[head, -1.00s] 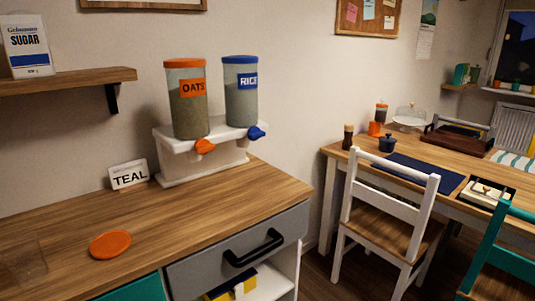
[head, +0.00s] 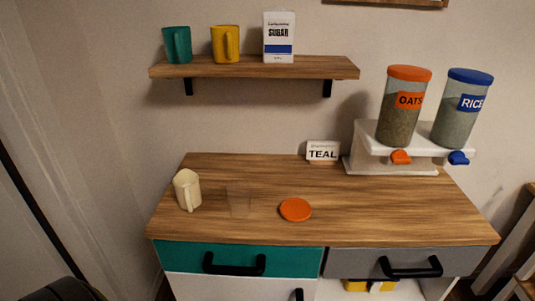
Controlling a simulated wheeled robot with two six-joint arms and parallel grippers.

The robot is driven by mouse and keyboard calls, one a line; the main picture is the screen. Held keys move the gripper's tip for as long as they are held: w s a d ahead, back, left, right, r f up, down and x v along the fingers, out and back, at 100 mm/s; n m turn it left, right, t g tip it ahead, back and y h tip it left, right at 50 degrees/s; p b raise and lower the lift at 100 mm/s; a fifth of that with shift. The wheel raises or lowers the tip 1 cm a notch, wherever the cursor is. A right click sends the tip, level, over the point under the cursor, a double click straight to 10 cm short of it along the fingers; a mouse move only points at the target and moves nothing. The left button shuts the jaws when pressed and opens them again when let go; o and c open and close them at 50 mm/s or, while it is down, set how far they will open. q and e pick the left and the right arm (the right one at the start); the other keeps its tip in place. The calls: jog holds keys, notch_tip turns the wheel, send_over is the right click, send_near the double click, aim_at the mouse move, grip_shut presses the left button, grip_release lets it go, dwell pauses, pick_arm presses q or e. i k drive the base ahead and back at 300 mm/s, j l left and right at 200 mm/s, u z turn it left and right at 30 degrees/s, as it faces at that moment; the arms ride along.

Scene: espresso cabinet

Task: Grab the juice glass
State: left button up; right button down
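A faint see-through glass (head: 238,203), which looks like the juice glass, stands on the wooden cabinet top between a cream mug and an orange disc. Its outline is hard to make out against the wood. The cream mug (head: 187,192) stands close to its left. The flat orange disc (head: 295,210) lies to its right. Neither of my grippers is in view.
The cabinet top (head: 390,215) is clear at front right. A wall shelf (head: 225,70) overhangs the back. Black handles (head: 234,264) project in front.

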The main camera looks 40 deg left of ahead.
aim_at(239, 192)
jog(key=u, duration=1.3)
jog(key=l+z, duration=0.15)
jog(key=l, duration=0.3)
jog(key=k+l+z, duration=0.15)
jog(key=l, duration=0.3)
